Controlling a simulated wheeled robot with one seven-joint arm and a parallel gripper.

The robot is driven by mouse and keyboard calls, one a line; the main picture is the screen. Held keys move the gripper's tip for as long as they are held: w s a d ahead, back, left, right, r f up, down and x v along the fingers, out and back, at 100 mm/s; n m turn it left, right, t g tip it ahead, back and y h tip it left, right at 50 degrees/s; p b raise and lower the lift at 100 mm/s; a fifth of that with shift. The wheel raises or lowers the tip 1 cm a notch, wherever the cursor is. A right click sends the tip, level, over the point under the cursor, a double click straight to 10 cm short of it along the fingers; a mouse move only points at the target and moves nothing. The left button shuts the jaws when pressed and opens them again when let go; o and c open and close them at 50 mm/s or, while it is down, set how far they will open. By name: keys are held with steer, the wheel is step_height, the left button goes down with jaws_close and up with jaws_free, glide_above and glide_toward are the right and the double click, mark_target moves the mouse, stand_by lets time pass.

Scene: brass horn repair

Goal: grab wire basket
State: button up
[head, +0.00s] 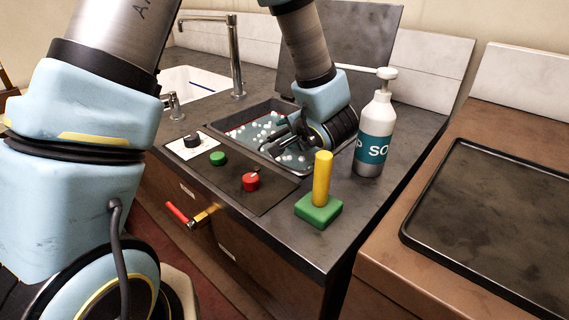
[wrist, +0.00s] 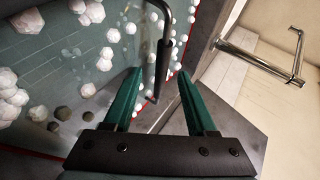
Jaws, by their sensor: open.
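The wire basket shows mainly as a dark bent handle with a thicker black grip (wrist: 163,72) in the wrist view; its body is hard to make out in the bubbly liquid. My gripper (wrist: 161,76) is open, its two green fingers on either side of the handle's grip in that picture. I cannot tell whether they touch it. In the head view my gripper (head: 278,146) is low over the liquid-filled tank (head: 238,122), and my arm hides part of the tank. White bubbles float on the teal liquid.
A soap pump bottle (head: 374,135) stands right of the tank. A yellow post on a green base (head: 320,205) is at the counter's front. A panel holds a green button (head: 218,158) and red knob (head: 250,181). A faucet (head: 236,60) stands behind left.

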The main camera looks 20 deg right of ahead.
mark_target(282, 133)
steer(key=shift+p+x, duration=0.7)
steer(key=shift+x, duration=1.35)
steer(key=shift+w+r, duration=0.1)
jaws_close()
